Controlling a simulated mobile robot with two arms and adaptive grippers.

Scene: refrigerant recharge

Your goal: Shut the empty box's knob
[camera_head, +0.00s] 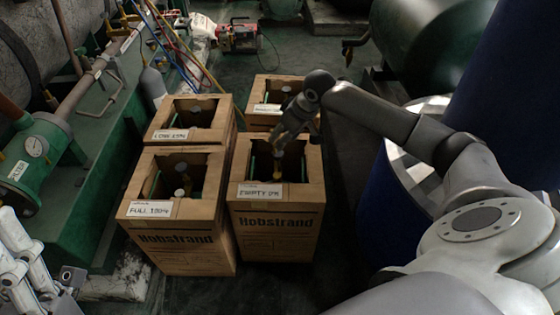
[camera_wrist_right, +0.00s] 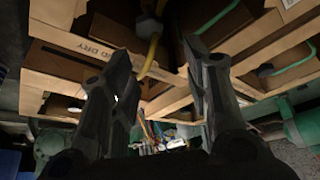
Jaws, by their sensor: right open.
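The empty box (camera_head: 275,220), a brown carton whose label starts with "EMPTY", stands front right in the group of cartons. A cylinder top with a yellow fitting (camera_head: 277,174) shows inside its cut-out. The knob is small and partly hidden there; a pale round part with a yellow hose (camera_wrist_right: 153,52) shows between my fingers in the right wrist view. My right gripper (camera_head: 289,135) is above the rear of this box's opening, pointing down. Its fingers (camera_wrist_right: 157,48) are apart, with no grip visible. Parts of my left arm show at the lower left, but no clear gripper.
Cartons labelled "FULL" (camera_head: 165,242) and "LOW" (camera_head: 185,135) stand on the left, and another carton (camera_head: 268,95) stands behind. Green pipework with a gauge (camera_head: 36,147) lies at the left. A blue drum (camera_head: 385,205) stands right. A red machine (camera_head: 240,38) is behind.

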